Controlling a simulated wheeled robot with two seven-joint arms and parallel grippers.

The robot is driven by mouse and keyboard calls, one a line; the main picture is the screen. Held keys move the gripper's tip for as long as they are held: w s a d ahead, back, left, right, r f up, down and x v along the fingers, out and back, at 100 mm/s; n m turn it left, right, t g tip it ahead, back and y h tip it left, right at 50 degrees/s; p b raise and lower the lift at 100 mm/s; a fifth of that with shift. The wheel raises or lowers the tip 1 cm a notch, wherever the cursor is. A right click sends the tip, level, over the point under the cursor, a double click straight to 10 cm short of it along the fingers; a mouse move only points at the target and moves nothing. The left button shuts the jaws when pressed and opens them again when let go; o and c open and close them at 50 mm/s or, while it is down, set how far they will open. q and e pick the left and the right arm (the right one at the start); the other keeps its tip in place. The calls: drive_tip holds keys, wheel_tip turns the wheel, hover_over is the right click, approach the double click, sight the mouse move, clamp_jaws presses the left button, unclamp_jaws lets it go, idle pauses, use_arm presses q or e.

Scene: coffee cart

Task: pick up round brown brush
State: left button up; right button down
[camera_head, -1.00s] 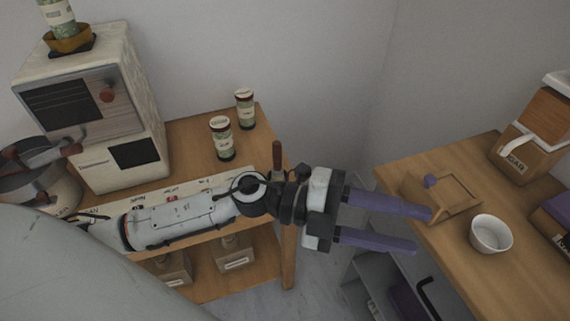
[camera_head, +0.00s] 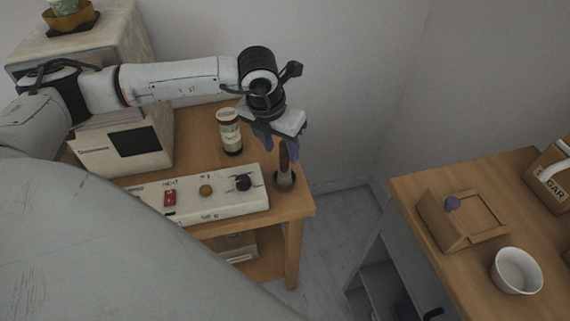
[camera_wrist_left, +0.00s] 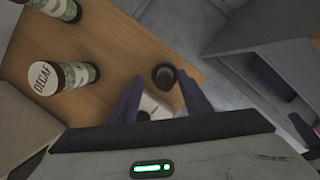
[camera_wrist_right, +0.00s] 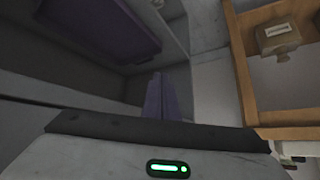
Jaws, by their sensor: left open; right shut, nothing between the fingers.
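The round brown brush (camera_head: 284,179) stands upright at the right end of the wooden cart top, its reddish-brown handle pointing up. Its round dark top also shows in the left wrist view (camera_wrist_left: 164,76), just beyond the fingertips. My left gripper (camera_head: 278,145) is open and points down over the brush, its purple fingers around the handle's upper part in the head view. Whether they touch the handle cannot be told. My right gripper (camera_wrist_right: 161,97) shows only in the right wrist view, shut and empty.
A white control panel (camera_head: 215,194) lies left of the brush. A labelled jar (camera_head: 229,132) stands behind it. A coffee machine (camera_head: 122,147) is at the left, partly behind my arm. Across a gap, another counter holds a wooden box (camera_head: 450,228) and a white bowl (camera_head: 516,271).

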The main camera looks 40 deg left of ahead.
sight(286, 160)
use_arm(q)
drive_tip(key=x, duration=0.4)
drive_tip(key=p+x, duration=0.1)
drive_tip(key=x, duration=0.1)
drive_tip(key=shift+d, duration=0.3)
drive_tip(key=shift+c, duration=0.3)
drive_tip(key=shift+r, duration=0.1)
drive_tip(key=c, duration=1.1)
